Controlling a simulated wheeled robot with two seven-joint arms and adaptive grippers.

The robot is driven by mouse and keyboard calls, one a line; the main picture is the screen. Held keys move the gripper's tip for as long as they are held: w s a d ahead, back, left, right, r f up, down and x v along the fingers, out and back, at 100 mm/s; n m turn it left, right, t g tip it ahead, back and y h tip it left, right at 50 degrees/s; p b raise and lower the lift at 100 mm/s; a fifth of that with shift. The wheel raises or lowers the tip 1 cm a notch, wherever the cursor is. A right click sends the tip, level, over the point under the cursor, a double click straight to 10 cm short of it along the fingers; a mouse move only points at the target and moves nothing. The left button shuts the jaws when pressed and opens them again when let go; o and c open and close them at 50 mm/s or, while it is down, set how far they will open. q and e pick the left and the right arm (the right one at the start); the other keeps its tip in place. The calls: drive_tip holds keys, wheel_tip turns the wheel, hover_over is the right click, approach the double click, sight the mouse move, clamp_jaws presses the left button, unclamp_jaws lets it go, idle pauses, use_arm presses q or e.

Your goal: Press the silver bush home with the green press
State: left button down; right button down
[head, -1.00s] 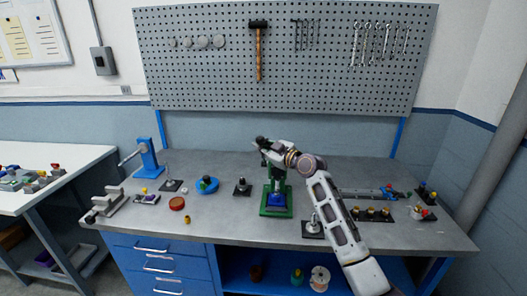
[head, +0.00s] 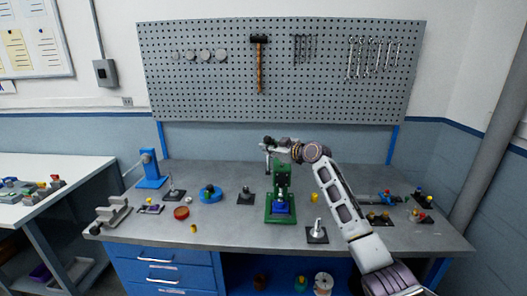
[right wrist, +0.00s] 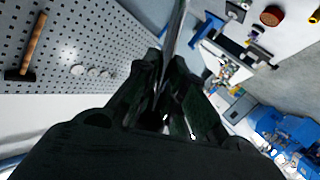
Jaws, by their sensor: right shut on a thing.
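The green press (head: 280,209) stands on the bench in the middle of the head view, with a blue part at its base. A small silver piece (head: 281,193) shows in the press above the blue part; I cannot tell for sure that it is the bush or how deep it sits. My right gripper (head: 268,143) is above and slightly left of the press. It is shut on a silver bar (right wrist: 177,30), which looks like the press lever and runs between the dark fingers in the right wrist view. My left gripper is out of view.
A silver post on a dark plate (head: 317,234) stands front right. Several small parts lie further right.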

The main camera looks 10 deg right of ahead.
drive_tip(key=shift+w+r+p, duration=0.4)
drive_tip(key=shift+w+r, duration=0.1)
drive_tip(key=shift+r, duration=0.2)
drive_tip(key=shift+w+d+r+m+g+p, duration=0.1)
drive_tip(key=shift+w+r+m+g+p, duration=0.1)
drive_tip(key=shift+w+m+g+p, duration=0.15)
drive_tip(key=shift+r, duration=0.15)
drive_tip(key=c, duration=1.7)
unclamp_jaws()
drive_tip(key=shift+o, duration=1.1)
drive_tip(key=shift+w, duration=0.2)
drive_tip(key=shift+s+f, duration=0.15)
drive_tip(key=shift+f, duration=0.05)
drive_tip(key=v, duration=1.1)
drive_tip(key=shift+s+d+r, duration=0.15)
drive_tip(key=shift+s+r, duration=0.1)
